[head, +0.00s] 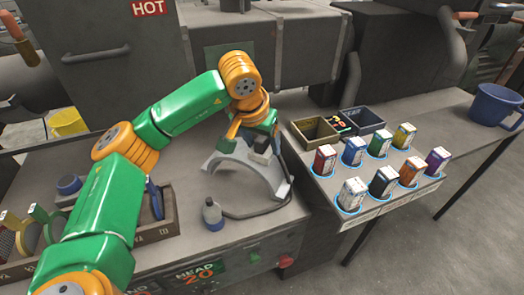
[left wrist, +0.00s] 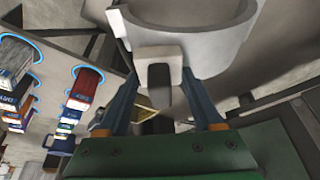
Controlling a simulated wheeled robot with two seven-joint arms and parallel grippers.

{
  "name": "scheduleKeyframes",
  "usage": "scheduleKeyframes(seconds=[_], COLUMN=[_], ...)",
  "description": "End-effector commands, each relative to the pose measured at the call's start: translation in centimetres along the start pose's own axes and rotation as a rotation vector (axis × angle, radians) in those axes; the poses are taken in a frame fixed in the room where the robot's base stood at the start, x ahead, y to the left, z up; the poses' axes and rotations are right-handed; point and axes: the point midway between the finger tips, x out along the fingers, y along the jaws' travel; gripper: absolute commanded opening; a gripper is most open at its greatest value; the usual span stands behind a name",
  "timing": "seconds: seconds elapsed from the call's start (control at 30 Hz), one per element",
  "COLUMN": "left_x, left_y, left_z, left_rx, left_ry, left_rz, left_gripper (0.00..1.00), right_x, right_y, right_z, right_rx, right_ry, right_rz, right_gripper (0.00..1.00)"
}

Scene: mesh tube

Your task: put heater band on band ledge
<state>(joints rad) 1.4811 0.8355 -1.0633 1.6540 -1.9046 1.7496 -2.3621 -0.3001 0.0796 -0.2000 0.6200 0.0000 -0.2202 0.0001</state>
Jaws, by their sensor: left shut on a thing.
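The heater band (head: 246,168) is a light grey half-ring, seen in the head view above the grey bench near its right end. My left gripper (head: 255,150) is at the top of the band, shut on it. In the left wrist view the two fingers (left wrist: 163,100) close on a pale block on the band's outer side, and the curved band (left wrist: 215,45) extends beyond them. I cannot tell whether the band touches the bench. I cannot make out the band ledge for certain. My right gripper is in neither view.
A tool tray (head: 155,222) lies further left. Several coloured boxes stand in blue rings on the right table (head: 325,190), behind them open bins (head: 314,131). A blue mug (head: 494,106) stands far right.

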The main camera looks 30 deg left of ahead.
Motion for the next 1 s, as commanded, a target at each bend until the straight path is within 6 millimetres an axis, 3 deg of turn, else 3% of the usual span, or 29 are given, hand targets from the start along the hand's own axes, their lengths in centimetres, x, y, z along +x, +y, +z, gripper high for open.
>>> scheduleKeyframes(seconds=[0.2, 0.5, 0.53, 0.6, 0.63, 1.0], left_x=[2.7, 3.1, 3.1, 3.1, 3.1, 2.4], left_y=[-0.1, 0.0, 0.0, 0.0, 0.0, 0.0], left_z=[1.0, 1.2, 1.2, 1.2, 1.2, 1.1], left_rx=[0.0, -0.001, -0.001, -0.001, -0.001, -0.001], left_ry=[0.0, 0.003, 0.0, 0.0, 0.0, 0.002], left_rz=[-0.001, 0.0, 0.0, 0.0, 0.0, 0.001], left_gripper=[0.0, 0.0, 0.72, 0.91, 0.97, 0.97], right_x=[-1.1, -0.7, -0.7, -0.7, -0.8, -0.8], right_y=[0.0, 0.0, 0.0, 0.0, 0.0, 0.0], right_z=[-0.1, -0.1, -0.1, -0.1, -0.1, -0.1], right_rx=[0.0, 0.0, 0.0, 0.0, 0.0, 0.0], right_ry=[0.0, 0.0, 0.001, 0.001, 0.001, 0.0], right_rz=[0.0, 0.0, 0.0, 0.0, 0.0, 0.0], right_gripper=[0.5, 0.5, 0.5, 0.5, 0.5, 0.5])
